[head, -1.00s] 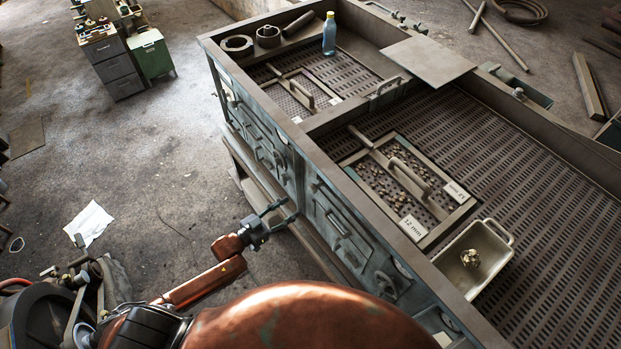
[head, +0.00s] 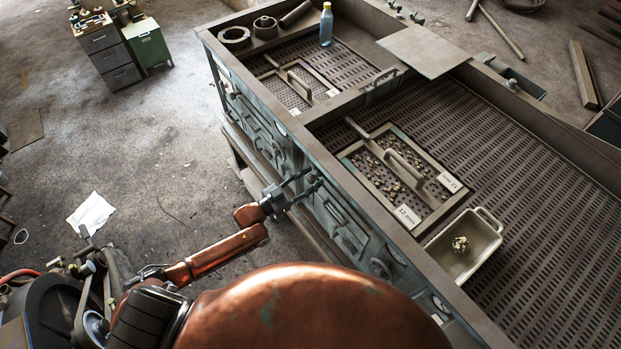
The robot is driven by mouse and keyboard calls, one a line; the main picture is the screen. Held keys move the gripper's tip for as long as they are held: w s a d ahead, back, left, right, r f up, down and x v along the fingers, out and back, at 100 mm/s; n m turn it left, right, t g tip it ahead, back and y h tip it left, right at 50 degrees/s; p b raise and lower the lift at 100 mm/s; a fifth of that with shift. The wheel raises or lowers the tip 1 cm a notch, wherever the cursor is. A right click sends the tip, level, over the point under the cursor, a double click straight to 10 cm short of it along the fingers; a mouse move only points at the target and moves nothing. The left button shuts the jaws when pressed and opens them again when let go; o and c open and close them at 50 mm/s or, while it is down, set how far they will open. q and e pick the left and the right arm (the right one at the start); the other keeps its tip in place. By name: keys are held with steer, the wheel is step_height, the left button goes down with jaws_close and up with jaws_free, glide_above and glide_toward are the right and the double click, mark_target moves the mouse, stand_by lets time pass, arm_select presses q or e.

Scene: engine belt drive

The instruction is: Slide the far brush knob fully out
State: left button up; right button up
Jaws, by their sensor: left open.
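A small dark knob (head: 312,179) sticks out of the grey-green side of the machine, just below its rim. I take it for the far brush knob, but it is small and partly covered by my fingers. My left gripper (head: 310,181) is open, with its two fingers pointing at the machine's side, one on each side of the knob. I cannot tell whether they touch it. My right gripper is not in view.
The long machine (head: 395,228) has sieve decks on top. A framed sieve (head: 452,204) with a handle holds small stones. A pale tray (head: 487,253) with a shiny lump and a blue bottle (head: 326,25) stand on it. The floor at left is mostly clear.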

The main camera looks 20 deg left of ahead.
arm_select(q)
jaws_close()
stand_by(0.5)
